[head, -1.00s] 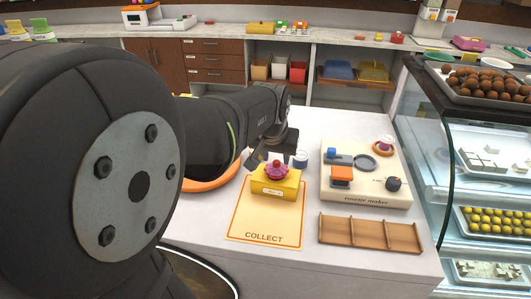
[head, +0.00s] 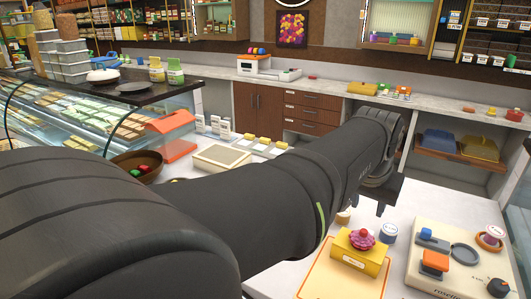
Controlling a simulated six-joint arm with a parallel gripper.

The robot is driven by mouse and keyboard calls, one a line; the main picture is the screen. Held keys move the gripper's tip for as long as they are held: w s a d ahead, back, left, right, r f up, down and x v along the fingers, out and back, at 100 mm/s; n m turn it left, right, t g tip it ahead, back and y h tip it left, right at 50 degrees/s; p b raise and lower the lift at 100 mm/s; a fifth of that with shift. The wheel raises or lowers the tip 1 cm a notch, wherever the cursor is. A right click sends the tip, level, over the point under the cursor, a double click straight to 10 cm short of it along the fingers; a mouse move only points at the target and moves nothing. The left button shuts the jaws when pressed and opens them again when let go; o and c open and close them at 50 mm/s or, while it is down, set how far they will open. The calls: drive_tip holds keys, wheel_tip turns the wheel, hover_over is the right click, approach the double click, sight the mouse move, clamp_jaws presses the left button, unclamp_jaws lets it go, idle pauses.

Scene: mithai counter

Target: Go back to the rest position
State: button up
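My gripper (head: 383,198) hangs at the end of my dark arm, above the counter and behind a yellow box. No object shows in it, but its fingers are small and partly hidden by the arm, so their opening is unclear. The yellow box (head: 358,251) carries a pink rosette (head: 361,238) with a red ball on top. It sits on the orange-edged collect mat (head: 322,283), whose front is cut off by the picture edge. The gripper appears apart from the box.
The rosette maker board (head: 425,272) stands at the right with an orange block and a grey ring. A small white-blue jar (head: 389,233) is beside the box. A bowl (head: 140,163), a glass display case (head: 60,115) and a beige tray (head: 220,158) are at the left.

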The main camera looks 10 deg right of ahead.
sight(364, 231)
drive_tip(key=x, duration=1.2)
drive_tip(key=shift+f, duration=0.25)
drive_tip(key=shift+r, duration=0.6)
drive_tip(key=shift+s+r, duration=0.1)
drive_tip(key=shift+r, duration=0.55)
